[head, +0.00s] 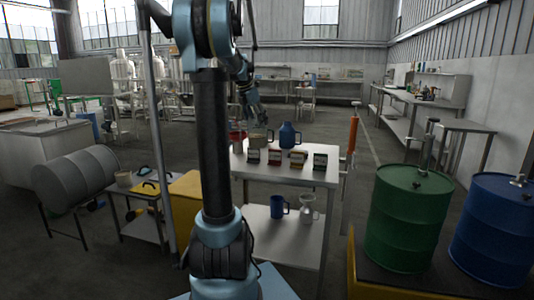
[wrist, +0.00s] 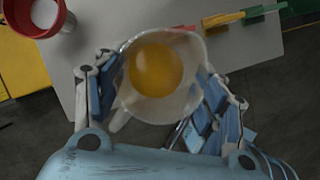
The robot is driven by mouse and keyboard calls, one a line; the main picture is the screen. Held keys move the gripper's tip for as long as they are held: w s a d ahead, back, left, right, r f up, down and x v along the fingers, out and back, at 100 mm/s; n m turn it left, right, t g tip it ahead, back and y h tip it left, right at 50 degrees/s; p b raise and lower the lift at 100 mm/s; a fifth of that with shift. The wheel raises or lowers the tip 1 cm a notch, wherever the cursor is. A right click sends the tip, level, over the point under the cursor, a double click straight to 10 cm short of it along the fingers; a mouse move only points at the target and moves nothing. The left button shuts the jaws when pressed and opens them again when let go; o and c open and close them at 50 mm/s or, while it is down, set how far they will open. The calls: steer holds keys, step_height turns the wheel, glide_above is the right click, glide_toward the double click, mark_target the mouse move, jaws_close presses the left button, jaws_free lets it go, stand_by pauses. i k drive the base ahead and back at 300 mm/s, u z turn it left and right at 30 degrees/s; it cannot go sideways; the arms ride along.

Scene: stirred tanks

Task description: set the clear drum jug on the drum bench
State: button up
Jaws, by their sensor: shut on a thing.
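My gripper (wrist: 160,85) is shut on a pale, see-through-looking jug (wrist: 190,95), seen from above with a round amber patch inside. In the head view my gripper (head: 252,112) is small and partly behind my arm, above a pale jug (head: 259,138) by the white table's far edge. A clear jug (head: 309,209) also stands on that table's lower shelf. I cannot tell which one the task names. A low bench (head: 142,228) stands beside a grey drum lying on a stand (head: 78,180); no bench is labelled as the drum bench.
The white table (head: 315,176) holds a red container (head: 237,135), a blue jug (head: 288,136) and several small label cards (head: 298,158); a blue mug (head: 278,207) is below. Green (head: 405,220) and blue (head: 500,230) drums stand at right. Open floor lies behind the table.

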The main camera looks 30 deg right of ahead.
mark_target(313, 149)
steer(key=z, duration=0.45)
steer(key=i, duration=1.25)
steer(key=z, duration=0.6)
